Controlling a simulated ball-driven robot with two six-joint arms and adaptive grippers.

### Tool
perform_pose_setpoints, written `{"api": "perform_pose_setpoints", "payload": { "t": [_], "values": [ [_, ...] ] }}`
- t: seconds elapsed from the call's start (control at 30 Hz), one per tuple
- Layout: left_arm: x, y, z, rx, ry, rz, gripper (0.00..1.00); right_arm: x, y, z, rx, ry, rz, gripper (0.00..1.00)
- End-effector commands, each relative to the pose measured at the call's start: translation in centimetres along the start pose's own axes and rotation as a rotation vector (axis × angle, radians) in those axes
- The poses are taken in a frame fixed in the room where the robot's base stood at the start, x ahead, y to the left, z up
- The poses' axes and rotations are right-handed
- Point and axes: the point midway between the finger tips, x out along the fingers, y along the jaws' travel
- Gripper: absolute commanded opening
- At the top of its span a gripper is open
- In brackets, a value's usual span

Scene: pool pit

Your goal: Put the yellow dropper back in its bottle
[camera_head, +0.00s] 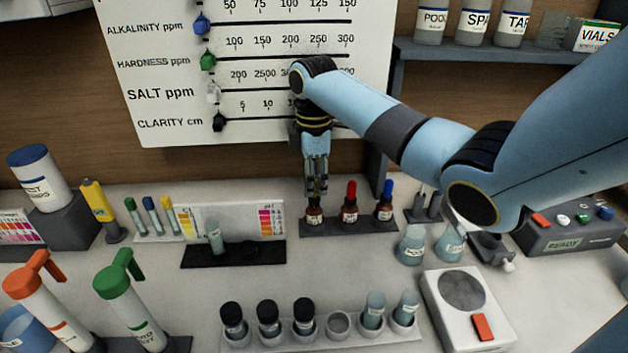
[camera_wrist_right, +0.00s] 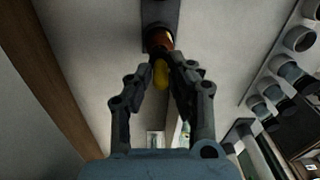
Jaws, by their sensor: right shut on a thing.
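My right gripper (camera_head: 316,194) points down over the leftmost brown dropper bottle (camera_head: 314,217) in the dark rack at the back of the counter. In the right wrist view the right gripper (camera_wrist_right: 158,84) is shut on the yellow dropper (camera_wrist_right: 160,74), whose rounded yellow bulb shows between the fingers. Beyond the bulb is the brown bottle (camera_wrist_right: 158,38), in line with the dropper. I cannot tell whether the dropper is seated in the neck or just above it. In the head view the fingers hide the dropper. My left gripper is not in view.
Bottles with a red dropper (camera_head: 351,192) and a blue dropper (camera_head: 387,190) stand to the right in the same rack (camera_head: 365,228). A white board (camera_head: 255,75) is close behind. A comparator stand (camera_head: 235,252) is to the left; flasks (camera_head: 411,246) are to the right.

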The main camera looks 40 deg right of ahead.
Motion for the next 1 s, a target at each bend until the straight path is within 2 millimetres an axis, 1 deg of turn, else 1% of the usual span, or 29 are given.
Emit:
{"api": "perform_pose_setpoints", "payload": {
  "t": [1.0],
  "values": [
    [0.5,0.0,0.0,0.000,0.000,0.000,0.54,1.2,0.0,0.0,0.000,0.000,0.000,0.12]
  ]
}}
